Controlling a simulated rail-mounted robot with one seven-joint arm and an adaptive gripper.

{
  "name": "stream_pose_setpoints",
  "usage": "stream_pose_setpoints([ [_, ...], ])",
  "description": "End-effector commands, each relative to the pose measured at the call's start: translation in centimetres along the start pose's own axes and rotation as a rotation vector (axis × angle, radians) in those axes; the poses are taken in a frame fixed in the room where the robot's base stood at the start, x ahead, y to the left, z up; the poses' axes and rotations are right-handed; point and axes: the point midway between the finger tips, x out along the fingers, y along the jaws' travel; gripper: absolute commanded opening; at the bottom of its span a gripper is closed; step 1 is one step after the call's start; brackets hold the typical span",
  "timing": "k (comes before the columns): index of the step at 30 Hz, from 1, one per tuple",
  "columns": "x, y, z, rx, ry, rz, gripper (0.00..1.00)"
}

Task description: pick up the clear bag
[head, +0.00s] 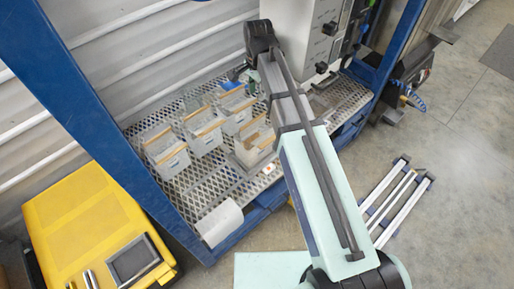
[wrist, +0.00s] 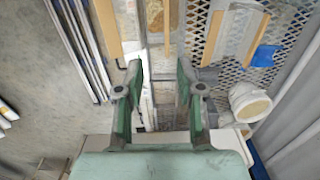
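My gripper (wrist: 158,78) is open in the wrist view, with its two green fingers apart and nothing seen between them. In the head view my arm hides most of it; a bit of green shows beside the arm's far end, over the shelf. I cannot pick out the clear bag with certainty. A pale, see-through item with brownish contents (head: 255,145) sits at the front right of the bins in the head view and may be it. In the wrist view, brown contents (wrist: 160,14) show ahead of the fingertips, at the top of the picture.
Several grey bins (head: 166,158) with orange edges stand on a mesh shelf (head: 186,193) inside a blue frame (head: 70,85). A white roll (head: 220,222) is at the shelf's front. A yellow case (head: 85,222) is at lower left, and white rails (head: 395,203) lie on the floor.

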Motion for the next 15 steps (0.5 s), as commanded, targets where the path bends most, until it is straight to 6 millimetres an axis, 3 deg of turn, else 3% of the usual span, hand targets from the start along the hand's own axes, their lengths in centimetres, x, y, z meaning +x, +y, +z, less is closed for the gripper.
stream_pose_setpoints([
  [3,0.6,-1.4,0.8,-0.01,0.009,0.014,0.38],
  [8,1.4,-1.5,1.1,-0.012,0.011,0.021,0.38],
  [15,5.3,-1.3,1.0,-0.012,0.01,0.022,0.38],
])
